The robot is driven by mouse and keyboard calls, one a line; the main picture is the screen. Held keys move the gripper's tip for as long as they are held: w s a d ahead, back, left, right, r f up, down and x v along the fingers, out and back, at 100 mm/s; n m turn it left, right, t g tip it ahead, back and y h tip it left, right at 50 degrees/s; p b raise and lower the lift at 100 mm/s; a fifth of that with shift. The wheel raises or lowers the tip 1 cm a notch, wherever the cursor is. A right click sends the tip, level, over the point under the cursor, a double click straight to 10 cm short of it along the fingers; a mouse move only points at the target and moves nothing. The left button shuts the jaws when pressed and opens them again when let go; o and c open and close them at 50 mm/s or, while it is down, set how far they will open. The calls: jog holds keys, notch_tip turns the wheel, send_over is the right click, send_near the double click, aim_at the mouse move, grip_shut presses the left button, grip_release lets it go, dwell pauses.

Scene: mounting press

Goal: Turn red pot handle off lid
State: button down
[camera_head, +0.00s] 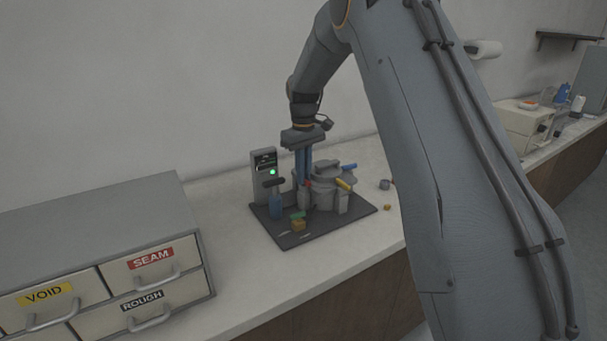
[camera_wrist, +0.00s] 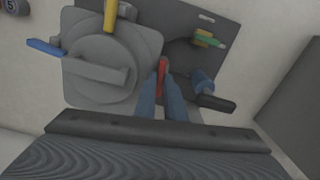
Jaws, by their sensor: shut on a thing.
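The pot (camera_head: 328,180) is a grey press body with a round lid (camera_wrist: 98,62) that has a raised bar across it. The red pot handle (camera_wrist: 162,74) sticks out at the lid's right side in the wrist view; a bit of its red shows in the head view (camera_head: 307,183). My gripper (camera_wrist: 161,88) points down with its two blue fingers shut on the red handle, beside the lid. A yellow handle (camera_wrist: 110,14) and a blue handle (camera_wrist: 46,47) stick out at other sides of the pot. The fingers hide part of the red handle.
A dark base plate (camera_head: 291,238) carries the press. A control box (camera_head: 264,176) with a green light, a blue lever post with black grip (camera_head: 275,204), and small green and yellow pieces (camera_head: 298,221) stand close by. Grey drawers (camera_head: 150,262) are at left.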

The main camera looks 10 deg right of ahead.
jog(key=c, duration=1.8)
grip_release()
jog(key=shift+c, duration=0.2)
jog(key=shift+r, duration=0.1)
notch_tip(320, 180, up, 8)
jog(key=shift+f+b, duration=0.1)
jog(key=shift+b, duration=1)
jog(key=shift+s, duration=0.1)
